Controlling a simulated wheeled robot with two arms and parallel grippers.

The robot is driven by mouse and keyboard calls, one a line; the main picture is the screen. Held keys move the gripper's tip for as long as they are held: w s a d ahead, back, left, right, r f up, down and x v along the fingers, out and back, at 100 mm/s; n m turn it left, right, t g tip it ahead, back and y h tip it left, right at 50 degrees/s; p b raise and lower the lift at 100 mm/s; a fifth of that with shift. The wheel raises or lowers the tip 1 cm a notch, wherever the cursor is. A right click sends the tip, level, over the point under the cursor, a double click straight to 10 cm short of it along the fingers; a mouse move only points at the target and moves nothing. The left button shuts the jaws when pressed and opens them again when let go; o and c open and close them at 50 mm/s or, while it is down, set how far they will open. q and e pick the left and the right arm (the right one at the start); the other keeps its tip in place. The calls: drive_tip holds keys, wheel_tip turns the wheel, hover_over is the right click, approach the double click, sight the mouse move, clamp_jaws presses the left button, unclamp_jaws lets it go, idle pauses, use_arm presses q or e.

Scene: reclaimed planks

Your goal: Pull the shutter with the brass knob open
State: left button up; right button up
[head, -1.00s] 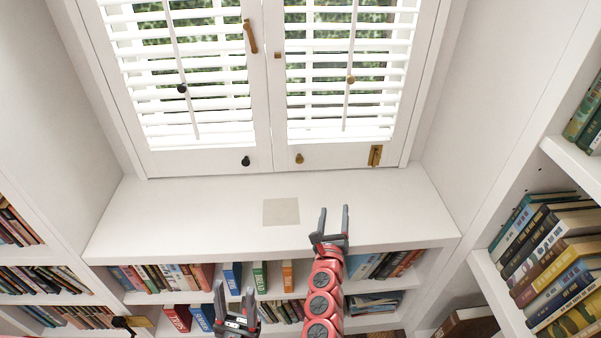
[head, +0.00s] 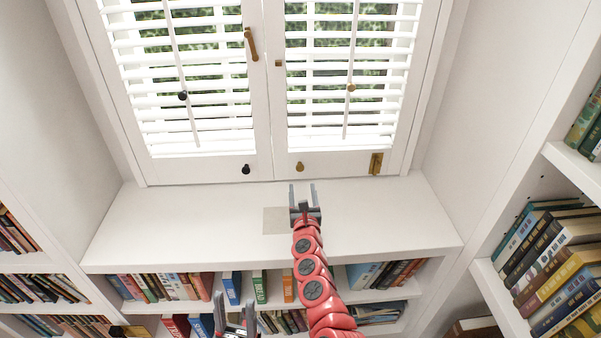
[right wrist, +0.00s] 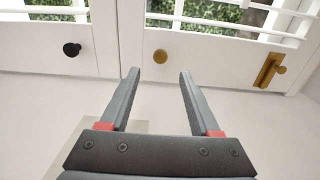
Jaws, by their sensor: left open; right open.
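The right shutter (head: 338,164) is shut and carries a small round brass knob (head: 300,167) low on its frame near the centre seam. The knob also shows in the right wrist view (right wrist: 160,56), beyond the fingertips and between them. The left shutter (head: 205,171) is shut and has a black knob (head: 246,169). My right gripper (head: 302,188) is open and empty over the sill, just short of the brass knob and not touching it. My left gripper (head: 236,312) is open at the bottom of the head view, below the sill, and partly cut off.
The white sill (head: 385,212) is clear except for a flat beige square (head: 276,220). A brass latch (head: 376,163) sits on the right shutter's lower right corner. A brown handle (head: 251,44) is at the centre seam. Bookshelves stand below and at both sides.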

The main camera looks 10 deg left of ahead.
sight(300, 168)
drive_tip(key=x, duration=0.2)
drive_tip(key=shift+w+a+b, duration=0.2)
drive_tip(key=shift+a+b, duration=0.05)
drive_tip(key=shift+b, duration=0.05)
drive_tip(key=shift+w+d, duration=0.1)
drive_tip(key=shift+w, duration=0.25)
drive_tip(key=shift+w+f+b, duration=0.2)
drive_tip(key=shift+w+b, duration=0.1)
drive_tip(key=shift+w+a+b, duration=0.4)
drive_tip(key=shift+w, duration=0.3)
drive_tip(key=shift+f+b+x, duration=0.2)
drive_tip(key=shift+b+x, duration=0.85)
drive_tip(key=shift+x, duration=0.1)
drive_tip(key=shift+w+d+r+b, duration=0.1)
drive_tip(key=shift+w+b, duration=0.35)
drive_tip(key=shift+w, duration=0.1)
drive_tip(key=shift+w+r, duration=0.25)
